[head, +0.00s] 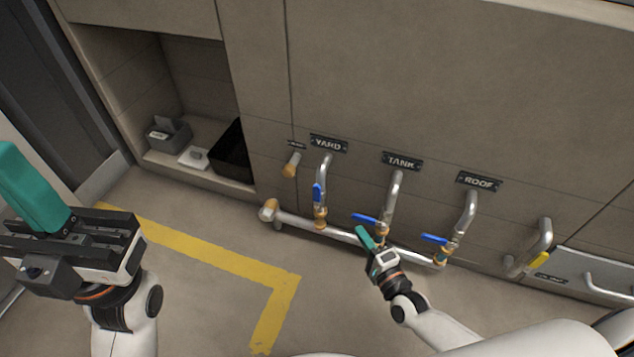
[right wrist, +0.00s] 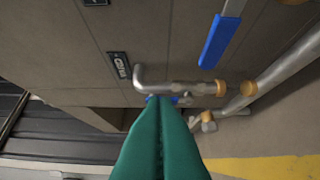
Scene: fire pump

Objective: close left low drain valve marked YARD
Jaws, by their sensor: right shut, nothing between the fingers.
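The YARD label (head: 328,143) is on the wall above the leftmost of three pipes with blue valve handles. The YARD valve's blue handle (head: 318,192) stands upright, in line with its pipe, in the head view. In the right wrist view a bit of blue handle (right wrist: 183,100), apparently YARD's, shows just beyond my fingertips, partly hidden by them; contact cannot be told. My right gripper (head: 362,234) has its teal fingers shut and empty, right of the YARD valve and near the TANK handle (head: 366,218). My left gripper (head: 18,165) is at far left, away from the valves; its opening is unclear.
The ROOF valve's blue handle (head: 434,239) is at right, sideways to its pipe. A horizontal drain pipe (head: 340,234) runs low beneath the valves. An open niche holds a black bin (head: 232,150). The floor left of the valves is clear.

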